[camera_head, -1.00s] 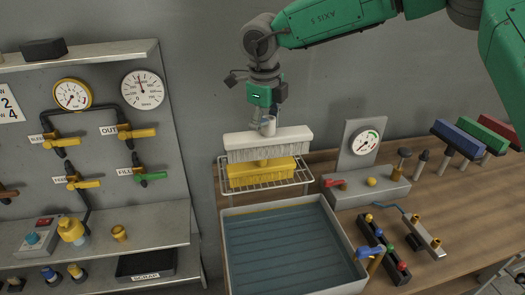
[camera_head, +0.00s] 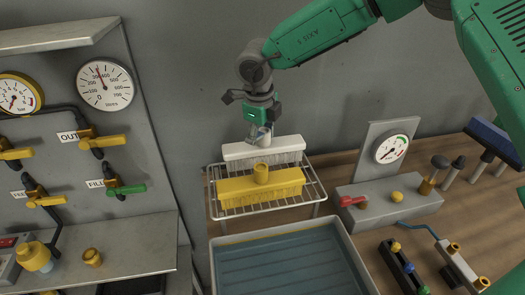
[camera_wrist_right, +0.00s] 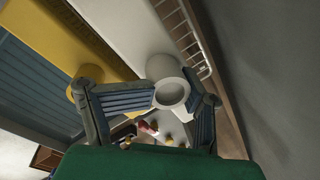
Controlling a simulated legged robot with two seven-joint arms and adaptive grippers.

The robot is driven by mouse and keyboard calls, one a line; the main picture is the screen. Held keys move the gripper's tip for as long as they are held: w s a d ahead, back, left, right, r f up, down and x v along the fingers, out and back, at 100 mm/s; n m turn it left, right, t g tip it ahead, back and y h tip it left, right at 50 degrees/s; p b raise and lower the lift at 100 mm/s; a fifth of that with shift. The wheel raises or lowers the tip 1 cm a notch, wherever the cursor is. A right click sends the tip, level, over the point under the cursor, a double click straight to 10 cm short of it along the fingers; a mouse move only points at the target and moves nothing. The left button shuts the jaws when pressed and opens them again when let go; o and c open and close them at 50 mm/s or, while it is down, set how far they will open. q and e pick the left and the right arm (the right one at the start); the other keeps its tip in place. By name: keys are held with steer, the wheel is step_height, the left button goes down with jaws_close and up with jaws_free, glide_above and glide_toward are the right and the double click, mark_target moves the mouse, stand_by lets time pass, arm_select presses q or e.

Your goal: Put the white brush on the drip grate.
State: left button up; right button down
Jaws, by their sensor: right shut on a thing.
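The white brush (camera_head: 262,149) is upright over the back part of the wire drip grate (camera_head: 313,194), behind a yellow brush (camera_head: 235,189). I cannot tell if its bristles touch the wires. My right gripper (camera_head: 261,134) comes down from above and is shut on the round knob of the white brush. In the right wrist view the white knob (camera_wrist_right: 171,93) is between the two fingers, with the white brush body (camera_wrist_right: 135,30) beyond it. The yellow brush (camera_wrist_right: 72,38) lies alongside. My left gripper is not in view.
A water-filled basin (camera_head: 285,268) stands in front of the grate. A grey gauge box (camera_head: 385,208) with a red lever is to the right. A valve panel (camera_head: 120,150) with a shelf is on the left. The wall is close behind the grate.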

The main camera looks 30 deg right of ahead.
mark_target(260, 146)
steer(key=shift+w+f, duration=0.1)
steer(key=shift+f, duration=0.35)
steer(key=f, duration=0.1)
steer(key=a+f, duration=0.1)
steer(key=f, duration=0.1)
steer(key=shift+a, duration=0.25)
steer(key=shift+d+f, duration=0.1)
steer(key=c, duration=0.8)
jaws_free()
steer(key=shift+d, duration=0.2)
steer(key=shift+o, duration=1.2)
steer(key=shift+d, duration=0.15)
steer(key=shift+d+f, duration=0.1)
steer(key=shift+d, duration=0.1)
steer(key=shift+a+r, duration=0.2)
steer(key=r, duration=0.3)
steer(key=s+a+r, duration=0.1)
steer(key=r, duration=0.6)
steer(key=shift+s+a+r, duration=0.15)
steer(key=shift+a+r, duration=0.05)
steer(key=shift+a, duration=0.05)
steer(key=shift+r, duration=0.65)
steer(key=shift+a, duration=0.15)
